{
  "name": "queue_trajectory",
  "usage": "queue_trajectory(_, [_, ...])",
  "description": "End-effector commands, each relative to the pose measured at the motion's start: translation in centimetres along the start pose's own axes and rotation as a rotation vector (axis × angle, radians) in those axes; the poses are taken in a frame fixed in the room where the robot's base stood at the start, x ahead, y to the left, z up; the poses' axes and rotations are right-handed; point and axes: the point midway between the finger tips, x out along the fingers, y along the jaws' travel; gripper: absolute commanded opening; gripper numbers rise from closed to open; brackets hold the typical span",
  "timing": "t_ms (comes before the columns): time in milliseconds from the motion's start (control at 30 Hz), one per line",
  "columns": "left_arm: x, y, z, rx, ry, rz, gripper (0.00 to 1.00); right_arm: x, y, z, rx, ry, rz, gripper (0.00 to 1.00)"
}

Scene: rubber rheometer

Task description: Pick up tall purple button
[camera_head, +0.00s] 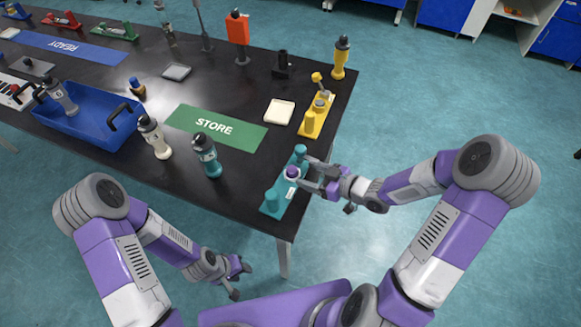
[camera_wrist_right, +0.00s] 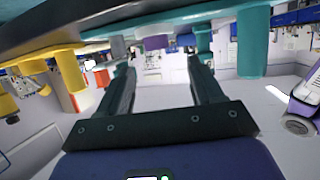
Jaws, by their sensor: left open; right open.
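The purple button (camera_head: 292,171) sits on the teal fixture (camera_head: 272,208) at the table's near right edge. In the right wrist view, which looks upside down, the purple button (camera_wrist_right: 155,43) shows beyond the fingers and between them, with the teal fixture (camera_wrist_right: 252,45) to its right. My right gripper (camera_head: 309,176) is open beside the fixture, its fingers pointing toward the button; contact cannot be told. In the right wrist view its two fingers (camera_wrist_right: 160,75) are spread with nothing between them. My left gripper (camera_head: 240,277) is open and empty, low in front of the table.
A yellow fixture (camera_head: 310,122) stands behind the teal one, and a white tray (camera_head: 279,112) lies to its left. The floor right of the table is clear.

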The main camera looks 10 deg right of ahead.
Motion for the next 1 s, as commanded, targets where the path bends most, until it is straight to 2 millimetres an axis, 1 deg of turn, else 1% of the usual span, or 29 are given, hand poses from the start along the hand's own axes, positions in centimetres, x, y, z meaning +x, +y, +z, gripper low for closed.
queue_trajectory(200, [1.5, -0.6, -0.1, 0.000, 0.000, 0.000, 0.43, 3.2, 0.3, 0.8, 0.000, 0.001, -0.003, 0.66])
queue_trajectory(300, [1.8, -0.7, -0.1, 0.000, 0.000, 0.000, 0.43, 4.5, 0.4, 0.7, -0.002, 0.001, -0.002, 0.66])
queue_trajectory(433, [1.9, -0.7, -0.1, 0.000, 0.000, 0.000, 0.43, 5.3, 0.4, 0.6, 0.000, -0.001, -0.001, 0.66])
queue_trajectory(633, [1.9, -0.7, -0.1, 0.000, 0.000, 0.000, 0.43, 5.3, 0.4, 0.6, 0.000, -0.001, 0.000, 0.66])
queue_trajectory(667, [1.9, -0.7, -0.1, 0.000, 0.000, 0.000, 0.43, 5.3, 0.4, 0.6, 0.000, -0.001, 0.000, 0.63])
queue_trajectory(1000, [1.9, -0.7, -0.1, 0.000, 0.000, 0.000, 0.43, 5.2, 0.4, 0.6, 0.000, -0.001, 0.000, 0.11])
